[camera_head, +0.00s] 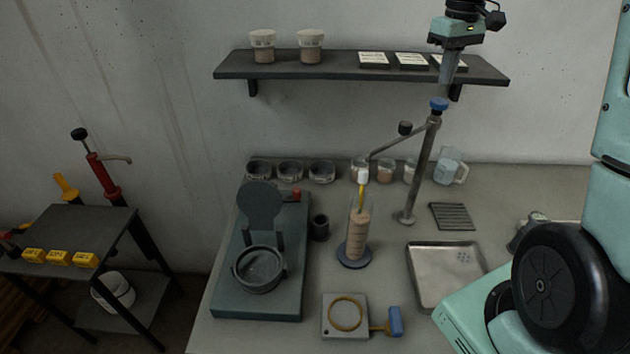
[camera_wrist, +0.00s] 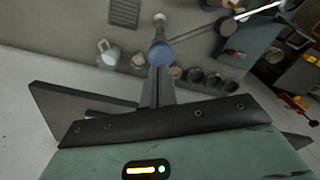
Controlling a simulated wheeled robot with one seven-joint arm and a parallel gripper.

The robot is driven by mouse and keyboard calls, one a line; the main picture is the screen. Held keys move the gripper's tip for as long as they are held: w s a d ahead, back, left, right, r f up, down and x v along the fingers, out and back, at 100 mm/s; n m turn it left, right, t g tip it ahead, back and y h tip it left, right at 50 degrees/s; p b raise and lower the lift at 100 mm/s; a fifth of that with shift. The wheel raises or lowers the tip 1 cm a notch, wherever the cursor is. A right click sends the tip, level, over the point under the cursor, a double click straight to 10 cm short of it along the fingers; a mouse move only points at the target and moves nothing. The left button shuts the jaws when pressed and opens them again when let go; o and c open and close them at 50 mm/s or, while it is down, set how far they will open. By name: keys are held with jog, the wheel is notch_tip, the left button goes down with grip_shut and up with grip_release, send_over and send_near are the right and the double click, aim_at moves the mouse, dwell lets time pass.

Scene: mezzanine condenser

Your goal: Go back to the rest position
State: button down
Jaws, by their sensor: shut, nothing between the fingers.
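My gripper (camera_head: 446,78) is at the upper right in the head view, pointing down in front of the wall shelf (camera_head: 290,72). It is shut and empty. It appears above the blue knob (camera_head: 439,103) of the metal stand (camera_head: 424,170); I cannot tell the exact gap. In the wrist view the shut fingers (camera_wrist: 157,84) show just below the same blue knob (camera_wrist: 160,54), with nothing held.
The bench holds a green-based device with a round cup (camera_head: 259,269), a sand-filled cylinder (camera_head: 357,238), a metal tray (camera_head: 447,277) and a plate with a yellow ring (camera_head: 345,314). Jars and cups line the back. The shelf bears two lidded cups (camera_head: 311,46). A black side table (camera_head: 75,230) stands left.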

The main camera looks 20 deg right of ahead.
jog(key=s+a+f+n+b, duration=0.1)
jog(key=s+a+f+b, duration=0.15)
jog(key=a, duration=0.65)
jog(key=s+a+f+n+b, duration=0.15)
jog(key=a+f, duration=0.25)
jog(key=a, duration=0.5)
jog(key=s+a+f+n+b, duration=0.1)
jog(key=s+a+f+b, duration=0.15)
jog(key=a, duration=0.65)
jog(key=s+a+f+n+b, duration=0.1)
jog(key=s+a+f, duration=0.3)
jog(key=s, duration=0.5)
jog(key=s+a+f+n+b, duration=0.2)
jog(key=s+a+f, duration=0.3)
jog(key=s, duration=0.4)
jog(key=shift+s+a+f+y, duration=0.25)
jog(key=shift+a+f+y, duration=0.05)
jog(key=shift+a, duration=0.3)
jog(key=shift+n, duration=0.25)
jog(key=shift+d, duration=0.1)
